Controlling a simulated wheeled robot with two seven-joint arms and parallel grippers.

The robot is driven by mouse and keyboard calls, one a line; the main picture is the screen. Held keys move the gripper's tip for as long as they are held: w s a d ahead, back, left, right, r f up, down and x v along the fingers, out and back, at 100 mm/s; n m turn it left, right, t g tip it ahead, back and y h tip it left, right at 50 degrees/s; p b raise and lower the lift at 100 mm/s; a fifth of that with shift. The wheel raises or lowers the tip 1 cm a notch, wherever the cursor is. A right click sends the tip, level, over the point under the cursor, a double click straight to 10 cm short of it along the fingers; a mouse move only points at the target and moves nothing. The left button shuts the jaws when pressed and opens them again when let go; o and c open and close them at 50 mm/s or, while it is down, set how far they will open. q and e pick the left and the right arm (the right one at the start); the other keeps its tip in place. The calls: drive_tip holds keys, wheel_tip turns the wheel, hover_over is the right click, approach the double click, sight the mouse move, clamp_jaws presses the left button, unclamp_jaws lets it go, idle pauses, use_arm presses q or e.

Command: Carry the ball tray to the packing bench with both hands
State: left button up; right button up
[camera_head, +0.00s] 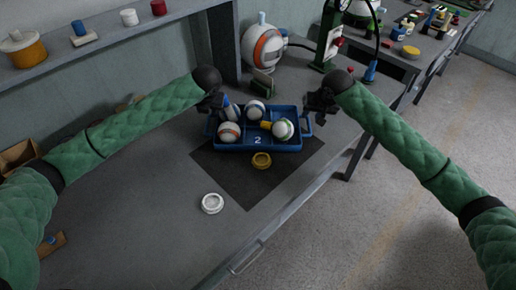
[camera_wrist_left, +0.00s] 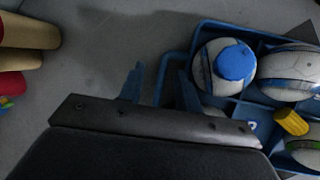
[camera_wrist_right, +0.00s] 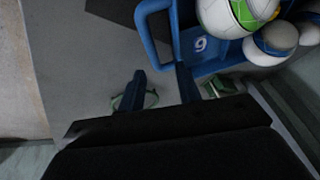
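The blue ball tray (camera_head: 290,145), marked 2 in the head view, stands on a dark mat on the bench and holds several white balls with coloured bands. My left gripper (camera_head: 212,103) is at its left end; in the left wrist view its fingers (camera_wrist_left: 160,88) are apart, with the tray's handle (camera_wrist_left: 163,68) close to the gap. My right gripper (camera_head: 322,105) is at the right end; in the right wrist view its fingers (camera_wrist_right: 161,88) are apart, with the other handle (camera_wrist_right: 143,28) just beyond them. I see no firm grip on either handle.
Another bench (camera_head: 415,50) stands at back right, beyond open floor (camera_head: 440,130).

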use_arm(q)
drive_tip(key=v, duration=1.2)
use_arm(e)
drive_tip(key=v, duration=1.2)
use_arm(q)
drive_tip(key=shift+f, duration=0.1)
